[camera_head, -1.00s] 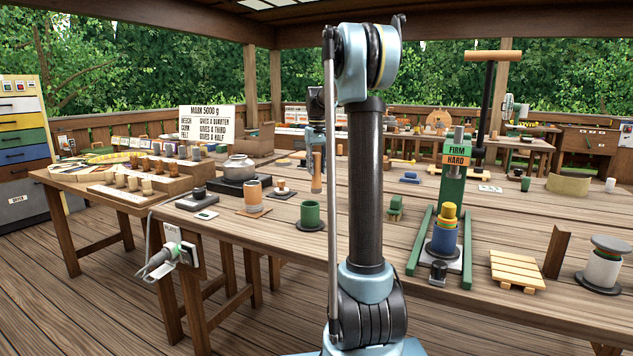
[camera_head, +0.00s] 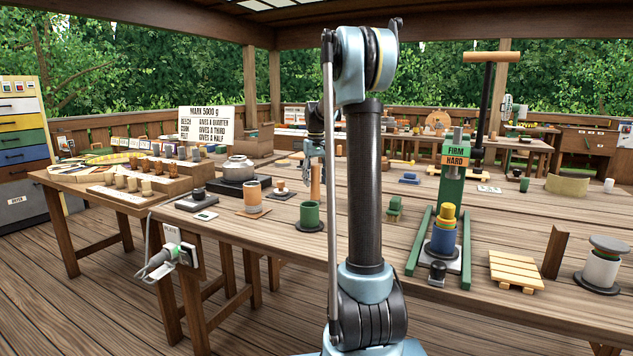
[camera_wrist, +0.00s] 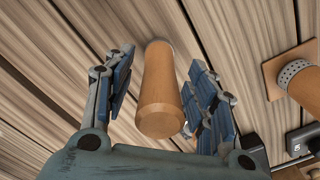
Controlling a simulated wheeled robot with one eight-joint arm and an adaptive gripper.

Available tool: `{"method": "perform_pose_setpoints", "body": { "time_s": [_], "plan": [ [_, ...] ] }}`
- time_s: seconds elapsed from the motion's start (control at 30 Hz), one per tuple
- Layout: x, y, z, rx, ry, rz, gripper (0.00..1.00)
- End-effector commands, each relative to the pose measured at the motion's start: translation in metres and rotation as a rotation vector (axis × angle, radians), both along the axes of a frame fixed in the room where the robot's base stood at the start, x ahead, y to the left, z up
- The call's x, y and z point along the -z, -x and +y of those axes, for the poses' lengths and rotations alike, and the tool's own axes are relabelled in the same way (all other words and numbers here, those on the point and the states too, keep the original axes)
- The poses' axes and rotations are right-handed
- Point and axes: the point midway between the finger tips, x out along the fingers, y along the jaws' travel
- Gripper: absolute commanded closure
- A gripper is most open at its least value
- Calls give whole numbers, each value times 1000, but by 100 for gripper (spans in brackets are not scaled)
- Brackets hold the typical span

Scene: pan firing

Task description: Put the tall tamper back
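The green press (camera_head: 452,195) stands farther right.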

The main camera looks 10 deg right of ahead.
Motion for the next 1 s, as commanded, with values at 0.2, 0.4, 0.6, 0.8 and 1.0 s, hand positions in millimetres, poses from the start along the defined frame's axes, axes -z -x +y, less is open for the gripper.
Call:
{"method": "perform_pose_setpoints", "body": {
  "time_s": [0.2, 0.4, 0.6, 0.8, 1.0],
  "plan": [
    [-3, 0, 0, 0, 0, 0, 49],
    [-25, 0, -1, 1, 0, 0, 49],
    [-64, 0, -2, 2, 0, 0, 49],
    [-98, 0, -3, 2, 0, 0, 49],
    [-117, 0, -3, 2, 0, 0, 49]
  ]
}}
